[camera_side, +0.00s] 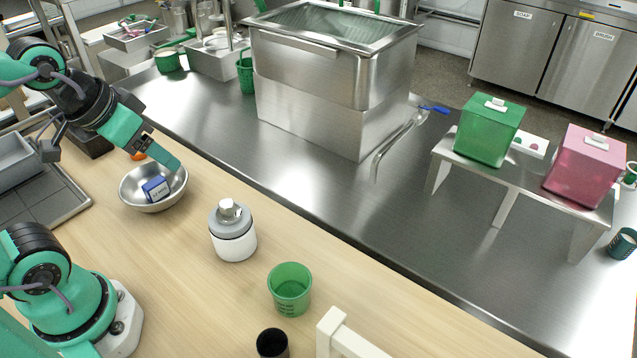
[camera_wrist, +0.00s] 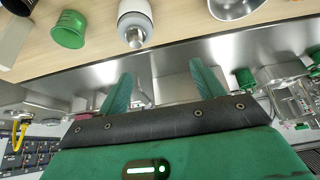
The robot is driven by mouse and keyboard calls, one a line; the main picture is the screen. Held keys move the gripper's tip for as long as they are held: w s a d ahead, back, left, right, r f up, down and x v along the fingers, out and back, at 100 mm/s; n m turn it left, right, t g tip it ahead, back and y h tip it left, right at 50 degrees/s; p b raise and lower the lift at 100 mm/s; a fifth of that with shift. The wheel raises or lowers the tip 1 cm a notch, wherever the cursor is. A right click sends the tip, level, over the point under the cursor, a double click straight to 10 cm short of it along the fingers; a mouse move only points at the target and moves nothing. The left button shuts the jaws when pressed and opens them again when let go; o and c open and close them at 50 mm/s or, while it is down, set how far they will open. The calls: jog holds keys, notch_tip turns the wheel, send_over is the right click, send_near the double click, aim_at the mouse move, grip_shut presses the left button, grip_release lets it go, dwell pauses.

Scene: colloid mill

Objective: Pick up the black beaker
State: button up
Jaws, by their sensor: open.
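The black beaker (camera_side: 272,343) stands on the wooden table at the bottom edge of the side view, and its lower part is cut off. A dark shape at the top left of the wrist view, beside the green beaker, looks like the same black beaker (camera_wrist: 18,6). My gripper (camera_side: 165,155) is at the upper left of the side view, by the metal bowl and well away from the black beaker. In the wrist view its two green fingers (camera_wrist: 162,82) are spread apart with nothing between them.
A green beaker (camera_side: 290,290) stands just behind the black one, with a white frame (camera_side: 345,338) to the right. A white bottle with a grey cap (camera_side: 232,232) and a metal bowl (camera_side: 135,198) holding a blue box (camera_side: 156,189) stand between my gripper and the beakers.

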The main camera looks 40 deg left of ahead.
jog(key=m+g, duration=0.4)
jog(key=g, duration=0.2)
send_near(273, 347)
jog(key=shift+s+d+f, duration=0.65)
jog(key=shift+d+f, duration=0.05)
jog(key=shift+f, duration=2.6)
